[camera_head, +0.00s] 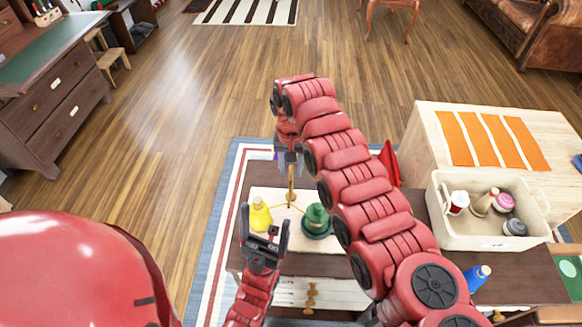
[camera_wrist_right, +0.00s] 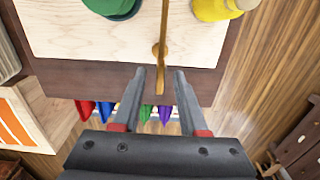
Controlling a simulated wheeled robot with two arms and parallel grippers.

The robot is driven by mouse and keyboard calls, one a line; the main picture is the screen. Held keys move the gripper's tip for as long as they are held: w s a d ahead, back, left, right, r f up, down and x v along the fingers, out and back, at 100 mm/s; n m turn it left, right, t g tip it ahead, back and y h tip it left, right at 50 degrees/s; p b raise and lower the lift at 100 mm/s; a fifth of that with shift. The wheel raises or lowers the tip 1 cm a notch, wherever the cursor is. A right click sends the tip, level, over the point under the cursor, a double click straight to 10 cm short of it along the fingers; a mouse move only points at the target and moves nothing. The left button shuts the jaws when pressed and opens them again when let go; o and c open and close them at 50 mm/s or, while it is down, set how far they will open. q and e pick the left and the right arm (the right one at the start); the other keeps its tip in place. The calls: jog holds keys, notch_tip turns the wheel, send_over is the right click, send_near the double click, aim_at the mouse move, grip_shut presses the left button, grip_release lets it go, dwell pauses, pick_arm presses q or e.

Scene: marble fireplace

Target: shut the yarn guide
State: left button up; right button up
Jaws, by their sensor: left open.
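The yarn guide appears to be the brass stand (camera_head: 291,185) with thin arms on a pale board; in the right wrist view its brass bar (camera_wrist_right: 160,60) runs toward the board's edge. My right gripper (camera_head: 288,165) hangs just above the stand. In its wrist view, the fingers (camera_wrist_right: 159,74) are apart, one on each side of the bar's end, with visible gaps. Whether the guide is open or shut I cannot tell. My left gripper (camera_head: 264,215) is open and empty, in front of the yellow yarn cone (camera_head: 260,213).
A green yarn cone (camera_head: 317,219) stands on the pale board (camera_head: 270,196), right of the stand. A cream bin (camera_head: 465,236) of spools is at right, near a light wooden table (camera_head: 424,130) with orange strips. Colored pointed items (camera_wrist_right: 150,112) lie beyond the board's edge.

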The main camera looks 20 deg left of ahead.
notch_tip(320, 180, up, 17)
jog(key=p, duration=0.5)
jog(key=shift+r, duration=0.2)
jog(key=shift+f, duration=0.1)
dwell(0.3)
